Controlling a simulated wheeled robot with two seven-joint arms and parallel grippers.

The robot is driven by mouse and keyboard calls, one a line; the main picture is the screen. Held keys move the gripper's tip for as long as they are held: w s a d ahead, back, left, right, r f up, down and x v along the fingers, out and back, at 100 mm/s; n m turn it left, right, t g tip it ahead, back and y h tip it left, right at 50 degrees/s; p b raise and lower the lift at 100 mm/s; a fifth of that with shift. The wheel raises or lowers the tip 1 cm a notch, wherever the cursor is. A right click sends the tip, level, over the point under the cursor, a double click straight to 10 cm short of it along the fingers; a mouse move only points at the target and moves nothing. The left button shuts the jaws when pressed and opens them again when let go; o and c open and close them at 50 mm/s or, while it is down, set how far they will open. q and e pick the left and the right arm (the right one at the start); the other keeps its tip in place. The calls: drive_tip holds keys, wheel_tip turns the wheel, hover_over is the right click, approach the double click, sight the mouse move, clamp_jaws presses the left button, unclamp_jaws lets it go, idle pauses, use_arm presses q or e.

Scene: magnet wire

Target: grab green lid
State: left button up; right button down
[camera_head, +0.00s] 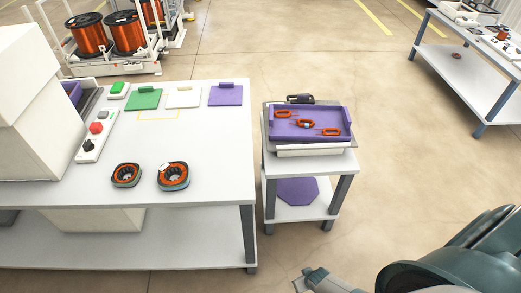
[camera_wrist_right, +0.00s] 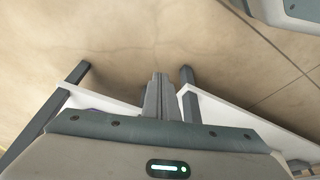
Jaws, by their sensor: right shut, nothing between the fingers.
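The green lid (camera_head: 144,98), a flat square plate with a small raised tab at its back edge, lies on the white table at the back. A white lid (camera_head: 183,97) and a purple lid (camera_head: 226,95) lie to its right in a row. My right gripper (camera_head: 312,278) is low at the bottom of the head view, far from the lids and to the right of the table. In the right wrist view its fingers (camera_wrist_right: 158,92) are together and empty. My left gripper is not in view.
The white table (camera_head: 215,150) carries two copper-wound rings (camera_head: 173,176) and a button panel (camera_head: 97,135). A small stand to its right holds a purple tray (camera_head: 292,135) with orange coils. Table space right of the rings is clear. Floor shows beyond.

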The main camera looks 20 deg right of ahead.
drive_tip(key=s+a+f+n+g, duration=0.1)
drive_tip(key=s+a+f, duration=0.2)
drive_tip(key=s, duration=1)
drive_tip(key=s+a+f+n+g+b, duration=0.1)
drive_tip(key=s+a+f, duration=0.3)
drive_tip(key=s, duration=1)
drive_tip(key=shift+f+n+g, duration=0.3)
drive_tip(key=shift+n+g, duration=0.1)
drive_tip(key=shift+n, duration=0.2)
drive_tip(key=shift+s, duration=0.15)
